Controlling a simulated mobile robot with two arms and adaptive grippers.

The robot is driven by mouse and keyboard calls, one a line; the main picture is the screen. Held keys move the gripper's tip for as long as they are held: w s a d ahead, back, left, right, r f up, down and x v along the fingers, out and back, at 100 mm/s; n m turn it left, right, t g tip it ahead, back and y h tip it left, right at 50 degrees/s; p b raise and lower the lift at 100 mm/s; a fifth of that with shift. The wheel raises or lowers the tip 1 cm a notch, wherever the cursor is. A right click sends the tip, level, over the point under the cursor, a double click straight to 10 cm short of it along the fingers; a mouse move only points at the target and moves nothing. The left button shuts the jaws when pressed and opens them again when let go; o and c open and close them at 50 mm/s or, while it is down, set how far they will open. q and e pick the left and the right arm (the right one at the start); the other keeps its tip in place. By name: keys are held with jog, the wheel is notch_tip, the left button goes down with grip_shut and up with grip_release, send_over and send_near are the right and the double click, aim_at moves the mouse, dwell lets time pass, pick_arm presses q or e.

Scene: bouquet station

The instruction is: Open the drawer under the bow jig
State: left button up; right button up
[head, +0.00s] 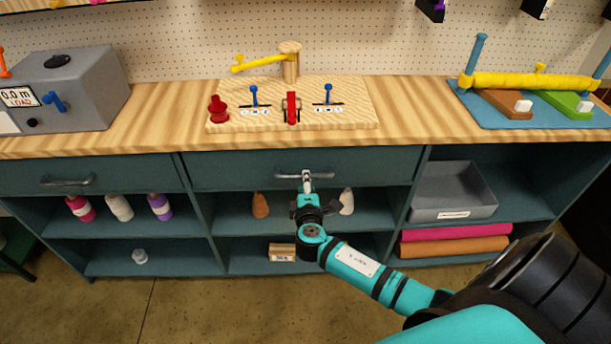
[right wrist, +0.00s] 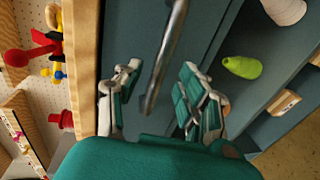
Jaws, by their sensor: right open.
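The bow jig (head: 350,112) is a pale wooden board on the counter, with blue levers, a red clamp, a red knob and a post with a yellow arm. Below it is a teal drawer (head: 230,172), its front flush with the cabinet. Its metal bar handle (head: 325,182) also shows in the right wrist view (right wrist: 166,58). My right gripper (head: 306,180) is at the handle's middle and hides part of it. In the right wrist view my right gripper (right wrist: 157,82) is open, with the bar between its fingers; contact is unclear. My left gripper is out of view.
Another drawer with a handle (head: 67,182) is at the left. Open shelves below hold bottles (head: 119,207), a grey tray (head: 455,190) and fabric rolls (head: 455,243). A grey machine (head: 80,85) stands on the counter. Floor in front is clear.

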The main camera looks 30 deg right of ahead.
jog(key=shift+x, duration=2.1)
jog(key=shift+c, duration=0.5)
grip_shut()
